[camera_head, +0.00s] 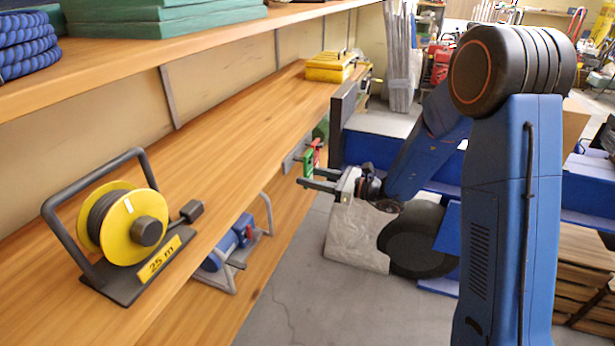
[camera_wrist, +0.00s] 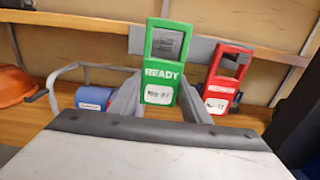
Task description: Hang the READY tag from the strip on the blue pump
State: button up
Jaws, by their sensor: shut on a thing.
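My gripper (camera_head: 305,177) is shut on the green READY tag (camera_wrist: 161,72), which stands upright between the fingertips in the wrist view. The tag has a windowed top and a white label, and also shows in the head view (camera_head: 308,163). Behind it is a grey strip (camera_wrist: 200,48); the tag overlaps the strip's left part, and I cannot tell whether they touch. A red tag (camera_wrist: 228,78) hangs at the strip's right part. A blue pump (camera_head: 238,236) in a grey tube frame sits on the lower shelf; it shows at left in the wrist view (camera_wrist: 92,98).
A yellow cable reel (camera_head: 125,225) stands on the wooden shelf at left. A yellow case (camera_head: 330,67) lies farther along it. An orange object (camera_wrist: 14,87) is at the wrist view's left edge. The shelf between reel and case is clear.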

jog(key=v, duration=0.6)
jog(key=shift+s+d, duration=0.15)
jog(key=shift+d, duration=0.25)
dwell(0.8)
jog(key=shift+s, duration=0.1)
